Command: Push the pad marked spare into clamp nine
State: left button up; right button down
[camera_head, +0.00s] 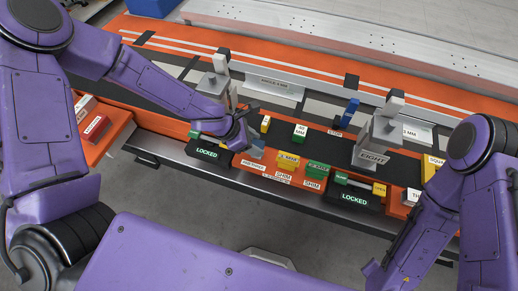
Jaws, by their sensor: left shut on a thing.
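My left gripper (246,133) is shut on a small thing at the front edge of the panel. A grey-blue block (257,149) shows just beside its fingers; I cannot read a mark on it or tell if it is what I hold. No label reading spare is legible. A grey clamp (214,83) with a white top stands behind my left forearm, its label hidden. Another grey clamp marked EIGHT (373,157) stands at the right. My right arm shows at the right, but its gripper does not show.
Two black LOCKED blocks (207,151) (353,198) sit along the front edge. Between them are yellow (288,162) and green (317,169) blocks over SHIM labels. An orange tray (112,130) is at the left.

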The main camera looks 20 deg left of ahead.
pick_arm(q)
jog(key=shift+f+b, duration=1.05)
jog(key=shift+f, duration=0.4)
jog(key=o, duration=1.4)
jog(key=shift+c, duration=0.2)
jog(key=shift+r, duration=0.15)
notch_tip(320, 180, up, 8)
jog(key=a+p, duration=0.1)
jog(key=p, duration=0.8)
jog(key=shift+s+a+r, duration=0.15)
jog(key=shift+s+a, duration=0.1)
jog(key=shift+s, duration=0.15)
